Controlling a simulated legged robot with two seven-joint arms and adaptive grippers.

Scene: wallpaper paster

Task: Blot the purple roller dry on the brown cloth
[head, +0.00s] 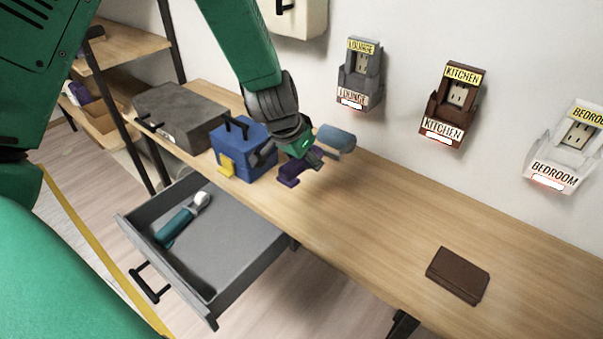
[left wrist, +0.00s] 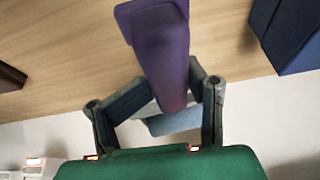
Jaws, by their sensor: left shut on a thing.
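The purple roller has a purple handle (head: 290,182) and a blue-grey roller head (head: 336,141). My left gripper (head: 303,160) is shut on it and holds it near the tabletop, beside the blue box. In the left wrist view, the purple handle (left wrist: 160,45) runs between the two fingers (left wrist: 165,103); the roller head (left wrist: 172,123) is partly hidden behind it. The brown cloth (head: 458,275) is a dark folded block lying flat on the table at the lower right, well apart from the roller. My right gripper is not in view.
The wooden table (head: 375,215) is clear between roller and cloth. The blue box (head: 240,150) and a grey case (head: 180,117) stand to the left. An open grey drawer (head: 235,255) holds a teal-handled tool (head: 180,222). Labelled sockets, including KITCHEN (head: 450,105), line the wall.

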